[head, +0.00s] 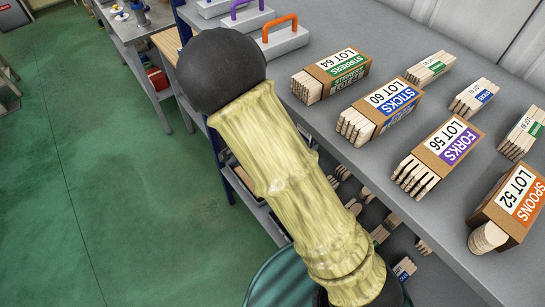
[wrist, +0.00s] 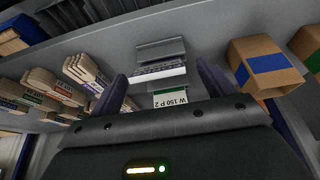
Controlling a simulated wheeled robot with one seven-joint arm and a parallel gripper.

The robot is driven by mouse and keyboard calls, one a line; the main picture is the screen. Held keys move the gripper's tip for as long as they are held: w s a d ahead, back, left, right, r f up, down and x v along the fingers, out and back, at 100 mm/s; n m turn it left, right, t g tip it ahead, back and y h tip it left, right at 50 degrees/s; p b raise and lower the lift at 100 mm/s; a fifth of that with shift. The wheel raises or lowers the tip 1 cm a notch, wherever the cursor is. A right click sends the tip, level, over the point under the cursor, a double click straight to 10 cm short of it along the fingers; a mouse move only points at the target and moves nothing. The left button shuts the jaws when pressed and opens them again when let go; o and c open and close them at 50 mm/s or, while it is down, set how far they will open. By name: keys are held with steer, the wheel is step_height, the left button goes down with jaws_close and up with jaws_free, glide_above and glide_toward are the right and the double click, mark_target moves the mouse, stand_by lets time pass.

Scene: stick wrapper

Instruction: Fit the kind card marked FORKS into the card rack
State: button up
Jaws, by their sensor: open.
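My gripper (wrist: 162,72) is open in the wrist view, with a dark finger on each side and nothing clearly held between them. A grey bracket-like piece with a pale ledge (wrist: 160,50), perhaps the card rack, shows beyond and between the fingers. Below it is a white and green label (wrist: 176,101) reading "W 150 P 2". I cannot make out a loose card marked FORKS. In the head view a wrapped bundle (head: 452,141) carries a purple FORKS label and LOT 56. My gripper is hidden in the head view behind my arm.
On the grey bench in the head view lie bundles marked STIRRERS (head: 332,75), STICKS (head: 379,108) and SPOONS (head: 512,205). The wrist view shows stick bundles (wrist: 85,70) at left and a cardboard sleeve (wrist: 264,66) at right. Green floor lies open at left.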

steer(key=shift+x, duration=1.2)
steer(key=c, duration=1.1)
steer(key=shift+r, duration=0.1)
steer(key=shift+c, duration=0.2)
steer(key=shift+r+b, duration=0.3)
steer(key=shift+r, duration=0.4)
step_height(320, 180, up, 2)
steer(key=shift+b, duration=0.45)
steer(key=s+a+b, duration=0.4)
steer(key=s+a, duration=0.6)
steer(key=a, duration=0.5)
